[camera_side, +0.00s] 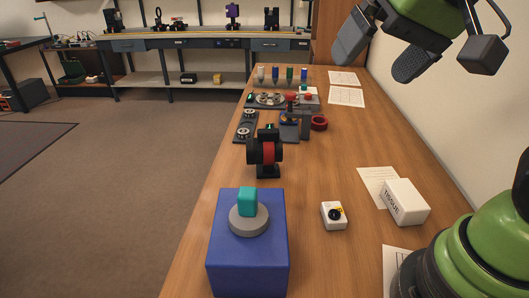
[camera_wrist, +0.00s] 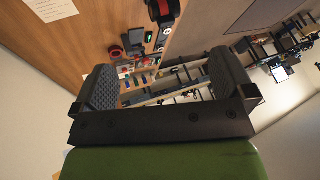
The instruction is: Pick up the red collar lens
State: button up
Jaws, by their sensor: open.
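My gripper (camera_side: 382,52) is open and empty, high above the bench at the upper right of the side view, well apart from the lens. In the wrist view its two grey textured pads (camera_wrist: 164,84) stand wide apart with nothing between them.
A blue block (camera_side: 248,265) carries a grey disc and a teal cube in front of the lens. A white button box (camera_side: 334,215) and a tissue box (camera_side: 404,202) lie to the right. A red ring (camera_side: 319,123), trays and small bottles stand behind.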

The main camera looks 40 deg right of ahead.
jog(key=w+f+m+g+h, duration=0.1)
jog(key=w+f, duration=0.2)
jog(key=w, duration=0.7)
jog(key=m+g+h, duration=0.1)
jog(key=h, duration=0.1)
send_near(264, 140)
jog(key=shift+h, duration=0.3)
jog(key=x, duration=0.5)
jog(key=shift+w+d+f, duration=0.1)
jog(key=shift+w+d, duration=0.1)
jog(key=shift+w, duration=0.2)
jog(key=shift+x, duration=3.05)
jog(key=shift+s+a, duration=0.1)
jog(key=shift+a, duration=0.15)
jog(key=c, duration=0.9)
